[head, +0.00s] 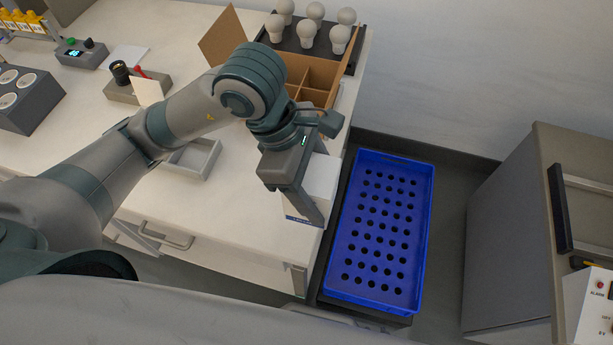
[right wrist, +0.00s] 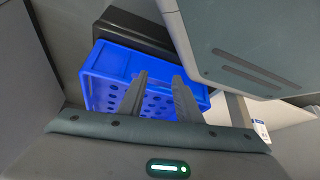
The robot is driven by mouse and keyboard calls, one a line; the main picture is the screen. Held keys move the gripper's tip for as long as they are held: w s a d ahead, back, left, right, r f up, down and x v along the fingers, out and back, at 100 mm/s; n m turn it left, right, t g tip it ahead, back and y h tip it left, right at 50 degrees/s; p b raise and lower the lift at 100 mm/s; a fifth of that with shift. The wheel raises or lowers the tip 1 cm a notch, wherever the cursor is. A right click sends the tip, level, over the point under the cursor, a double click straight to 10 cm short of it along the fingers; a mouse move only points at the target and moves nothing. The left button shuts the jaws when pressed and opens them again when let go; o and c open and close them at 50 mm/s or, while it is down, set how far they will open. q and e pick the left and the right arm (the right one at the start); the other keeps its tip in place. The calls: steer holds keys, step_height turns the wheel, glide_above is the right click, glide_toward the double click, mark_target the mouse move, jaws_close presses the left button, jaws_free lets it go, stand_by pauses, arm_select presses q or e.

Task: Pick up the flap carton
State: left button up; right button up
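The flap carton (head: 322,74) is an open brown cardboard box with inner dividers and a raised flap. The carton cannot be made out in that view.
A blue crate with holes (head: 431,200) is right of the table; it also shows in the right wrist view (right wrist: 112,62). A white box (head: 323,180) is partly behind my gripper. A dark tray of bulbs (head: 322,47) is behind the carton. A grey tray (head: 193,158) lies left. A cabinet (head: 510,230) stands right.

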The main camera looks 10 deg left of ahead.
mark_target(329, 200)
arm_select(q)
steer(key=s+d+r+p, duration=0.1)
steer(key=s+r+p, duration=0.1)
steer(key=p, duration=0.4)
steer(key=shift+s+d+p, duration=0.1)
steer(key=shift+d+p, duration=0.2)
steer(key=shift+d, duration=0.1)
steer(key=shift+d+f, duration=0.1)
arm_select(e)
steer(key=s+d+g, duration=0.2)
steer(key=s+d, duration=0.1)
steer(key=s, duration=0.5)
steer(key=s+d+g+h, duration=0.1)
steer(key=s+d+g, duration=0.1)
steer(key=s, duration=0.6)
steer(key=shift+s+d+g, duration=0.2)
steer(key=shift+d+g, duration=0.1)
steer(key=shift+d, duration=0.55)
